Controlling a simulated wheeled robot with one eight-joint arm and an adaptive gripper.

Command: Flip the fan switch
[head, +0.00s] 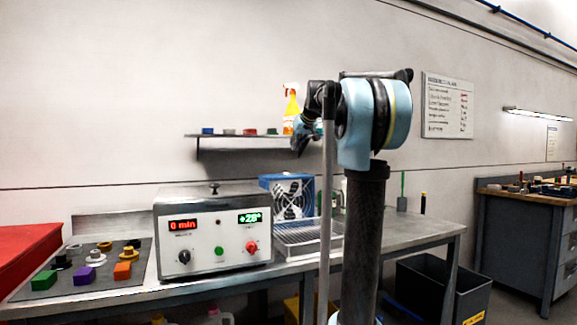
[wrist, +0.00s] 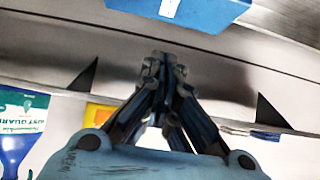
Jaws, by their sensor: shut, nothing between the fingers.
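The fan (head: 292,197) is a blue box with a white front grille, on the bench just right of the white instrument box. I cannot make out its switch in the head view. In the wrist view a blue box (wrist: 205,10) with a small pale patch is cut off by the top edge; I cannot tell whether it is the fan or whether the patch is its switch. My gripper (wrist: 162,62) is shut and empty, its fingertips below and apart from that box in the picture.
The white instrument box (head: 213,238) stands left of the fan, with a metal tray (head: 310,240) in front of the fan. A wall shelf (head: 235,136) holds a spray bottle (head: 291,112) and small parts. A mat (head: 125,270) with coloured blocks lies at left.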

